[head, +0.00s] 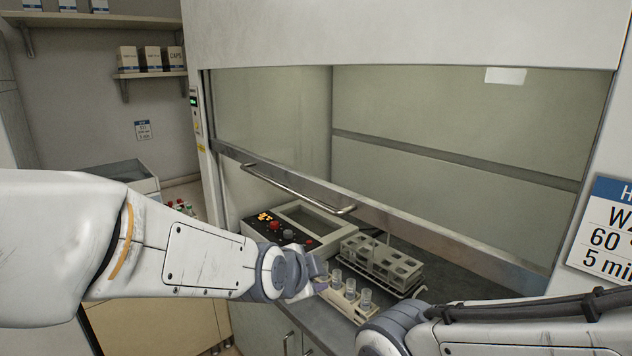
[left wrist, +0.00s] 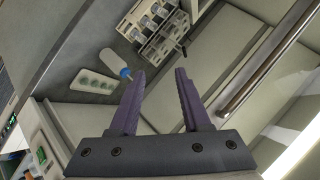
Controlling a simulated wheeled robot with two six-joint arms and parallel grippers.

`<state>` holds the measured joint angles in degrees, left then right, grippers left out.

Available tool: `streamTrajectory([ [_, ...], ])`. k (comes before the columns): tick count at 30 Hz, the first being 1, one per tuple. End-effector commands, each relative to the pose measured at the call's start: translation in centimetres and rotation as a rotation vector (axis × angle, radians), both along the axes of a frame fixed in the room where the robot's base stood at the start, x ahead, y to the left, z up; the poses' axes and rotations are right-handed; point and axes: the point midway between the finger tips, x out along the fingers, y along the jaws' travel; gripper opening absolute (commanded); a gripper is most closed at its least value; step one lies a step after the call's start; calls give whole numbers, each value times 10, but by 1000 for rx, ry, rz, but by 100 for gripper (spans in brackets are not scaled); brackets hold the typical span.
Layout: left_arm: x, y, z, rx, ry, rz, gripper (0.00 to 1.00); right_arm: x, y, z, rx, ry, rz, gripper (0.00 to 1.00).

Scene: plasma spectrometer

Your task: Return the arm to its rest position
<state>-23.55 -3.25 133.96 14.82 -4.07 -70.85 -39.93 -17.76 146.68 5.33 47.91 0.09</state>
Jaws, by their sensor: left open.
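My left arm reaches in from the left in the head view. Its gripper (head: 318,283) is beside the front vial rack, small and partly hidden by the wrist. In the left wrist view its two purple fingers (left wrist: 160,72) stand apart with nothing between them. My right arm comes in from the lower right in the head view, bent toward the bottom edge. Its gripper does not show.
A pale rack with clear vials (head: 350,296) and a grey slotted rack (head: 382,264) stand on the hood's bench. A control box (head: 292,232) sits left of them. The raised sash has a metal handle (head: 300,191). Shelves with boxes (head: 150,60) hang at back left.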

Motion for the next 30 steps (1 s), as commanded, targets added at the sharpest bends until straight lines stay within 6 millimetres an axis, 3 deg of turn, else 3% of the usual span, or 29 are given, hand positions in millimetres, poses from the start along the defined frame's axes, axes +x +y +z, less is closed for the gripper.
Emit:
streamTrajectory([
  [1, -30, -10, -16, -57, 124, 13, 47, 0, 0, -2, 0, 0, 0, 0],
  [5, -113, -17, -55, -147, 473, 139, 47, 0, 0, -5, 0, 0, 0, 0],
  [9, -192, -1, -81, -144, 763, 344, 47, 0, 0, -7, 0, 0, 0, 0],
  [12, -231, 15, -91, -110, 886, 485, 47, 0, 0, -8, 0, 0, 0, 0],
  [15, -254, 28, -95, -80, 950, 585, 47, 0, 0, -9, 0, 0, 0, 0],
  [18, -265, 34, -97, -63, 976, 637, 47, 0, 0, -9, 0, 0, 0, 0],
  [30, -266, 35, -97, -63, 981, 647, 47, 0, 0, -9, 0, 0, 0, 0],
])
